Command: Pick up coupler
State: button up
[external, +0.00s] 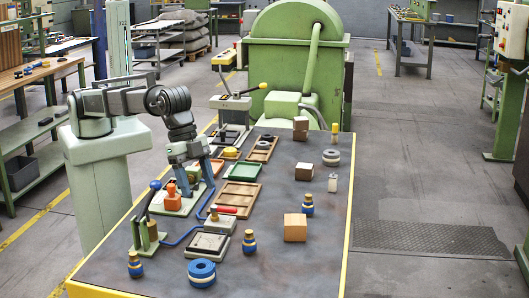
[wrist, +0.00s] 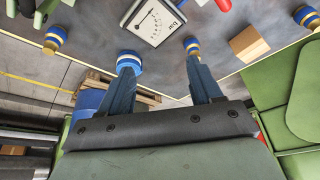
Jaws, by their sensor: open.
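No part is labelled as the coupler; blue-and-brass fittings could be it. One fitting (external: 249,241) stands upright beside the gauge box (external: 209,244), another (external: 307,204) near a wooden block, and a third (external: 135,264) at the front left. The wrist view shows fittings at left (wrist: 55,38), behind the right fingertip (wrist: 191,44) and at upper right (wrist: 306,16). My gripper (external: 197,186) is open and empty above the left side of the table. In the wrist view, its fingers (wrist: 160,60) are spread, the left one partly covering the blue-and-white ring stack (wrist: 128,58).
The ring stack (external: 202,273) sits at the table's front. A wooden block (external: 295,228) stands at right. A lever press (external: 148,225), an orange-handled fixture (external: 173,198) and wooden trays (external: 238,196) crowd the left side. The table's middle right has free room.

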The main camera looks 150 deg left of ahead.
aim_at(133, 253)
jog(key=w+d+m+g, duration=0.1)
jog(key=w+d+m, duration=0.2)
jog(key=d+m, duration=0.6)
jog(key=w+d+m+g, duration=0.15)
jog(key=d+m, duration=0.25)
jog(key=d, duration=0.9)
jog(key=a+f+m, duration=0.1)
jog(key=f+m, duration=0.2)
jog(key=f, duration=0.1)
jog(key=f+m, duration=0.3)
jog(key=f, duration=0.2)
jog(key=a+f+m+g+y, duration=0.1)
jog(key=f+m, duration=0.3)
jog(key=f, duration=0.1)
jog(key=shift+a, duration=0.3)
jog(key=c, duration=1.2)
